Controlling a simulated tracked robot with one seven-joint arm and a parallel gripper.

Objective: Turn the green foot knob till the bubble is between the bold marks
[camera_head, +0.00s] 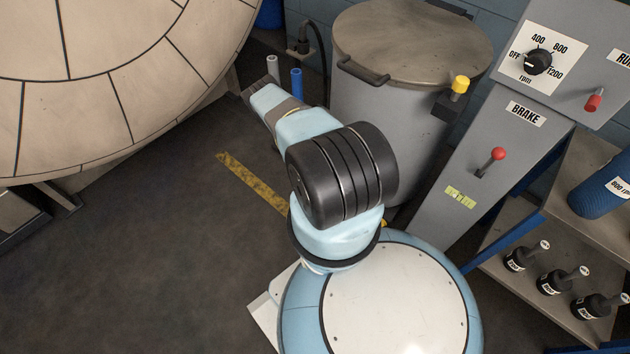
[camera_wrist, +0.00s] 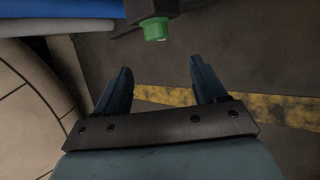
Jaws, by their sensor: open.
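The green foot knob (camera_wrist: 156,29) shows at the top of the wrist view, under a dark fitting (camera_wrist: 150,8). My gripper (camera_wrist: 162,78) is open, with its two dark fingers apart and nothing between them. The knob lies beyond the fingertips, a little left of the middle of the gap, and is not touched.
A grey lidded drum (camera_head: 385,120) stands behind my arm. A large round beige vessel (camera_head: 90,90) fills the left. The brake lever (camera_head: 490,160) and the rpm dial (camera_head: 538,62) are on the panel at right. A yellow floor stripe (camera_head: 250,181) crosses open dark floor.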

